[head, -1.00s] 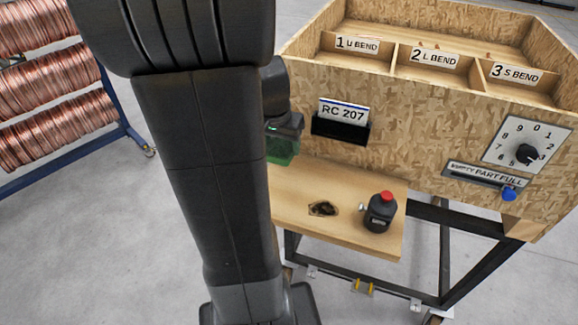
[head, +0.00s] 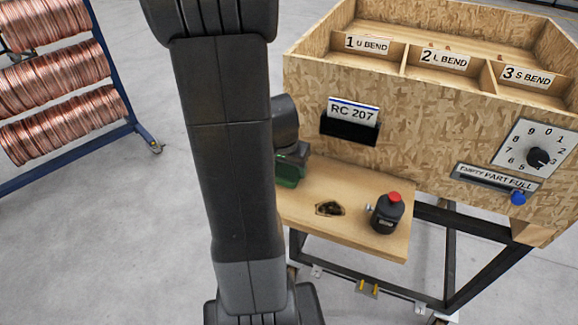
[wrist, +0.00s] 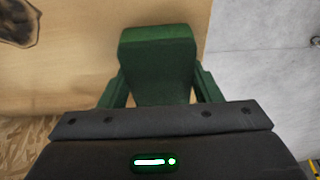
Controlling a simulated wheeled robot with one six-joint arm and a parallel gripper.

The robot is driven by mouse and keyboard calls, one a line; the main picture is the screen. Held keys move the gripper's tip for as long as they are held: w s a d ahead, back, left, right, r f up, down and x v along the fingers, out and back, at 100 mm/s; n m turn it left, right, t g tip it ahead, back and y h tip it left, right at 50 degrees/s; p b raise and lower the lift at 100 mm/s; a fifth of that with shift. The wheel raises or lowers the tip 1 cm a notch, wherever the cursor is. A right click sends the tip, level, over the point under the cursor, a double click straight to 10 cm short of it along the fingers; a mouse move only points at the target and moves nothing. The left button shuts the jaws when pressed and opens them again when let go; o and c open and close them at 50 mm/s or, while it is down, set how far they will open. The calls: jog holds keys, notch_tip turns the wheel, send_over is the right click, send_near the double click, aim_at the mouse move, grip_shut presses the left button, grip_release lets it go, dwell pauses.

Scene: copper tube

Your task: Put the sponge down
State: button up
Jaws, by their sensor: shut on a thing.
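A green sponge (wrist: 157,62) is held between the fingers of my gripper (wrist: 160,88), which is shut on it. In the head view the green sponge (head: 289,172) shows just right of my arm, at the left part of the wooden shelf (head: 340,232). I cannot tell whether the sponge touches the shelf.
A black bottle with a red cap (head: 387,213) and a dark-stained patch (head: 329,209) are on the shelf. A chipboard box with three labelled compartments (head: 430,62) rises behind it. A rack of copper coils (head: 60,90) stands at the left.

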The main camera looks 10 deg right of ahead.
aim_at(284, 175)
jog(key=o, duration=1)
jog(key=shift+r, duration=0.35)
jog(key=v, duration=1.1)
jog(key=shift+s+a+r+p, duration=0.15)
jog(key=shift+r+p, duration=0.05)
jog(key=shift+p, duration=0.15)
jog(key=x, duration=1.2)
jog(key=shift+f+b, duration=0.25)
jog(key=shift+b, duration=0.15)
jog(key=shift+r+p, duration=0.3)
